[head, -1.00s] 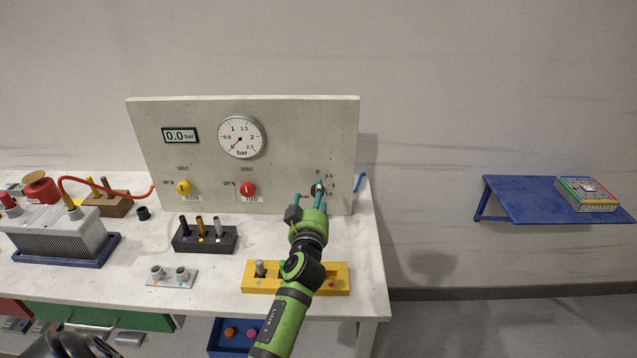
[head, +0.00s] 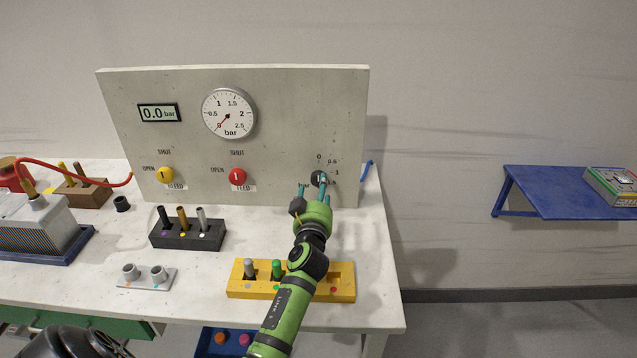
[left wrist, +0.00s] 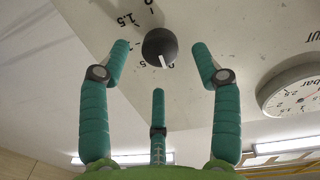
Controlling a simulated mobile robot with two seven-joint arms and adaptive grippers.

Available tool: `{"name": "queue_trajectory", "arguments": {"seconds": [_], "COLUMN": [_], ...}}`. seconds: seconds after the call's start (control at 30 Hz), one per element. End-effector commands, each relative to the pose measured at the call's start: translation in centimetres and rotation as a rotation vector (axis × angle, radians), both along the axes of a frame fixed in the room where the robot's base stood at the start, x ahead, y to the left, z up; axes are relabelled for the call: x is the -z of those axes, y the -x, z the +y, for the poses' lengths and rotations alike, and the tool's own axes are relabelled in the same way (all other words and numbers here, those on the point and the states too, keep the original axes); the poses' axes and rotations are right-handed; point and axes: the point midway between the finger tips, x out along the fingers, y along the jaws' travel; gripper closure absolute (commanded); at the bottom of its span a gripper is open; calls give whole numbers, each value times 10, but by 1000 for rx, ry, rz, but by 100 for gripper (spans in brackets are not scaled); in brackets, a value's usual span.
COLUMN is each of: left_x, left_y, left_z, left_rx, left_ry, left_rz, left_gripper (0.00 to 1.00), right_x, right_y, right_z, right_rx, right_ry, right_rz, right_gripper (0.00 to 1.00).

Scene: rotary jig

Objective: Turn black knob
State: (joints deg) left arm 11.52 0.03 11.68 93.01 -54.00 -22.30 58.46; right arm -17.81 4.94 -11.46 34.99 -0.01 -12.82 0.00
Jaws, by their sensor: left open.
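The black knob (head: 318,177) is on the lower right of the upright grey panel (head: 290,110), beside a printed scale. In the left wrist view the knob (left wrist: 160,47) is round and dark with a white pointer mark. My left gripper (head: 312,188), with teal fingers and a green body, is in front of the panel at the knob. In the left wrist view its fingers (left wrist: 160,68) are spread apart around the knob's outline, with gaps to it in the picture. Whether the tips reach past the knob's face I cannot tell. My right gripper is not identifiable in view.
The panel also bears a dial gauge (head: 229,113), a 0.0 bar display (head: 158,113), a yellow knob (head: 166,175) and a red knob (head: 238,177). A yellow block (head: 240,292) with pegs lies below my left arm. A black peg block (head: 188,239) stands left.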

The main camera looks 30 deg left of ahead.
Motion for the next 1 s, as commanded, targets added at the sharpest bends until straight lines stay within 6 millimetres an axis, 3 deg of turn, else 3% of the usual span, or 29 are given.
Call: {"name": "queue_trajectory", "arguments": {"seconds": [0.3, 0.73, 0.77, 0.9, 1.0], "left_x": [-1, -1, -1, -1, -1], "left_y": [-38, -47, -47, -47, -47], "left_z": [22, 27, 27, 27, 27], "left_rx": [-2, -1, -1, -1, -1], "left_ry": [0, 1, 1, 1, 1], "left_rz": [0, 0, 0, 0, 0], "left_gripper": [36, 36, 40, 93, 93], "right_x": [-5, -4, -4, -4, -4], "right_y": [-19, -17, -16, -15, -14], "right_z": [2, 11, 11, 11, 10], "right_rx": [1, 5, 5, 5, 4], "right_ry": [-5, -16, -16, -15, -14], "right_rz": [-33, -28, -28, -25, -24], "right_gripper": [58, 58, 58, 58, 58]}}
